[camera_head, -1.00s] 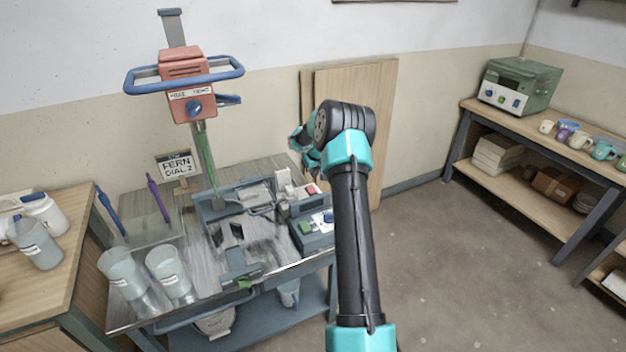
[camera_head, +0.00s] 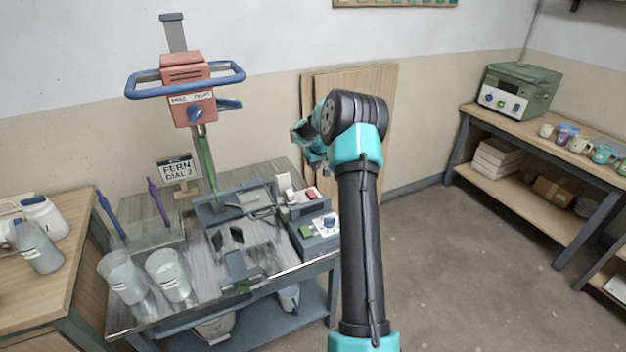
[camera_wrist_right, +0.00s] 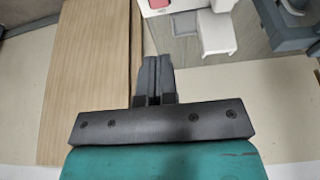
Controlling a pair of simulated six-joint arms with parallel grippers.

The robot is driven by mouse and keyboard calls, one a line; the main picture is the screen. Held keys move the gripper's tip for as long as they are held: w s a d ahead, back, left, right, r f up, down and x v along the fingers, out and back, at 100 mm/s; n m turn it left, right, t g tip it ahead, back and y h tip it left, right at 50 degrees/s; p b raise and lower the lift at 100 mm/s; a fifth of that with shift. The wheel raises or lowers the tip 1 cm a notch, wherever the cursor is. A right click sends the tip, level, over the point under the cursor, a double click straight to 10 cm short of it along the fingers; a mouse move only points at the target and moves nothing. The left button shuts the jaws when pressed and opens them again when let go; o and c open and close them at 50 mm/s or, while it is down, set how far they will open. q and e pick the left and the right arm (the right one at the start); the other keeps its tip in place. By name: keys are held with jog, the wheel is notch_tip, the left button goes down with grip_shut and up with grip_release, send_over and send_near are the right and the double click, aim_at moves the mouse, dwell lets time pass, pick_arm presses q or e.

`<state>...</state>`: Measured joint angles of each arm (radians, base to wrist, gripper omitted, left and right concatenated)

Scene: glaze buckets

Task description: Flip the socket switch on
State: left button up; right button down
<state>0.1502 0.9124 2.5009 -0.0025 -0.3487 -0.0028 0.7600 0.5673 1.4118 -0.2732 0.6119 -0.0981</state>
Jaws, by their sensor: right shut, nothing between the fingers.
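A white socket block (camera_head: 286,184) stands at the back right of the grey bench. A red piece that looks like its switch (camera_head: 311,194) sits beside it; whether it is on or off is too small to tell. In the right wrist view the red piece (camera_wrist_right: 158,3) shows at the top edge, with a white block (camera_wrist_right: 217,32) right of it. My right gripper (camera_wrist_right: 152,60) is shut and empty, its fingertips below and apart from these. In the head view my right gripper (camera_head: 306,145) is above and behind the socket, partly hidden by its wrist. My left gripper is out of view.
A red mixer (camera_head: 186,80) with a blue handle stands at the back of the bench. A grey control box (camera_head: 318,236) with a blue knob sits at the right edge. Clear buckets (camera_head: 168,275) stand at the front left. Wooden boards (camera_head: 385,130) lean on the wall.

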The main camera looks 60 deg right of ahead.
aim_at(310, 190)
jog(key=shift+w+r, duration=0.1)
jog(key=shift+w, duration=0.1)
jog(key=x, duration=1.4)
jog(key=shift+s, duration=0.1)
